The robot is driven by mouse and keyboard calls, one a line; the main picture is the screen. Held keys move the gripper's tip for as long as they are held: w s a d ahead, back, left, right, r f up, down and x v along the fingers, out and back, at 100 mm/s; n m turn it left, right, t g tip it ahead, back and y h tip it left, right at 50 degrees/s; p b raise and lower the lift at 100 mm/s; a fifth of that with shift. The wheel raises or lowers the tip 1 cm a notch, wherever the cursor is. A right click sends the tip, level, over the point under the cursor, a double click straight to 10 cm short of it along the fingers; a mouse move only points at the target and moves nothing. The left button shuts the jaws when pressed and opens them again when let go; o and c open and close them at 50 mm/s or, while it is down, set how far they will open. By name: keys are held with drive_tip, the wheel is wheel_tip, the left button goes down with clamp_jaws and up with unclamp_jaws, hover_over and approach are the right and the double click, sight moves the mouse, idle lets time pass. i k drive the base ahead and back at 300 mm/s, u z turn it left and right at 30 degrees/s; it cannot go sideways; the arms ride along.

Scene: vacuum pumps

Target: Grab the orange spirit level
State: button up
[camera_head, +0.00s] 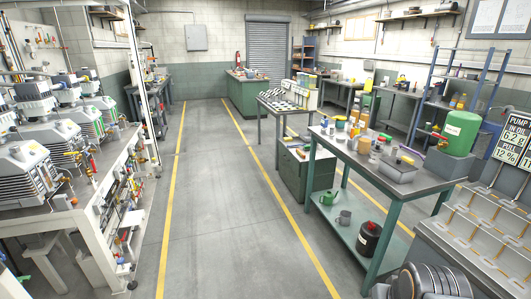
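I cannot make out an orange spirit level for certain in the head view. A small orange-red item (300,153) lies on top of the low green cabinet (305,178) in the middle; it is too small to identify. The long grey-topped workbench (345,158) at the right carries jars, tins and a grey metal tray (397,173), and small yellow-orange items beside them are also too small to name. My gripper is not in view.
Clear grey floor (220,215) runs between two yellow lines. Pumps (25,165) stand on a white-framed bench at the left. A green tank (460,133) stands at the right.

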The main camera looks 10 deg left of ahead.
sight(299, 151)
drive_tip(key=u, duration=0.75)
drive_tip(key=i, duration=2.55)
drive_tip(key=z, duration=0.45)
drive_tip(key=i, duration=1.1)
drive_tip(key=u, duration=0.6)
drive_tip(key=i, duration=2.25)
drive_tip(key=z, duration=0.75)
drive_tip(key=i, duration=0.85)
drive_tip(key=z, duration=0.35)
